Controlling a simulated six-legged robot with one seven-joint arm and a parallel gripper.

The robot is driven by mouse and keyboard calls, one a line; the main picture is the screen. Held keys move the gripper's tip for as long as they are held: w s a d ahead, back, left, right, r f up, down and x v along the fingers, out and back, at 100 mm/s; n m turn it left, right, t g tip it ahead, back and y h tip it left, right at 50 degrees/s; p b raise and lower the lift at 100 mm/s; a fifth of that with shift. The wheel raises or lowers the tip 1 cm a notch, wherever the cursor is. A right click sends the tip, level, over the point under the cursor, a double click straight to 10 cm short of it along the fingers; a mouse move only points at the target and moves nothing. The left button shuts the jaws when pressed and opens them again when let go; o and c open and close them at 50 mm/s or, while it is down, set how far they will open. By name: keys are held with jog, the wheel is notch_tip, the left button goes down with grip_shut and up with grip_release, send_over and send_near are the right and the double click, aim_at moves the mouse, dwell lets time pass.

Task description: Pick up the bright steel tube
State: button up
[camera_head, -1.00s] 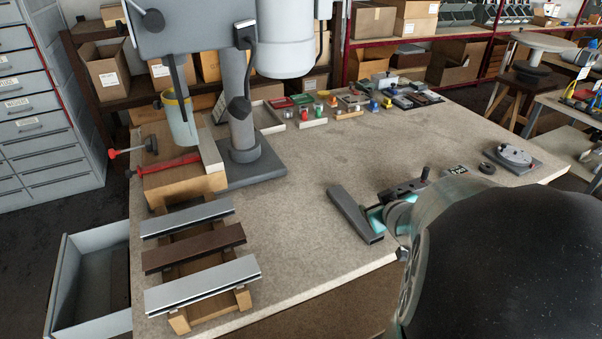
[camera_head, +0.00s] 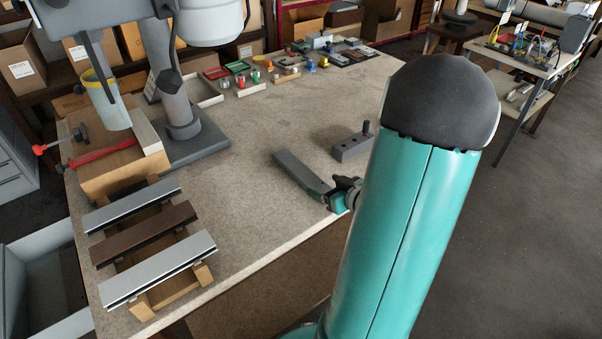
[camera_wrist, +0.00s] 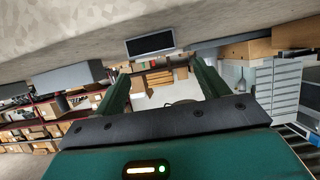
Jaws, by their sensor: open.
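Two bright silver slotted profiles, a rear one (camera_head: 132,206) and a front one (camera_head: 158,269), lie on a wooden rack with a brown profile (camera_head: 145,233) between them. A duller grey rectangular bar (camera_head: 300,174) lies on the bench close to my gripper (camera_head: 343,195). I cannot tell for sure which is the tube. In the wrist view, which is upside down, my gripper (camera_wrist: 162,72) is open, with its two green fingers apart and nothing between them. A dark rectangle with a pale rim (camera_wrist: 150,44) shows beyond the fingertips, perhaps the bar's hollow end.
A grey block with a knob (camera_head: 352,146) stands behind my gripper. A drill press base (camera_head: 185,150), a wooden box (camera_head: 110,165) with a red clamp, and small trays (camera_head: 245,85) occupy the left and back. The bench centre (camera_head: 245,140) is clear. My arm hides the bench's right part.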

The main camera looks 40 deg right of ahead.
aim_at(310, 179)
jog(key=x, duration=0.5)
jog(key=shift+w+d+f, duration=0.1)
jog(key=shift+w+f, duration=0.1)
jog(key=shift+f, duration=0.15)
jog(key=c, duration=1.2)
jog(key=shift+r, duration=0.1)
jog(key=shift+c, duration=1.2)
jog(key=shift+r, duration=0.15)
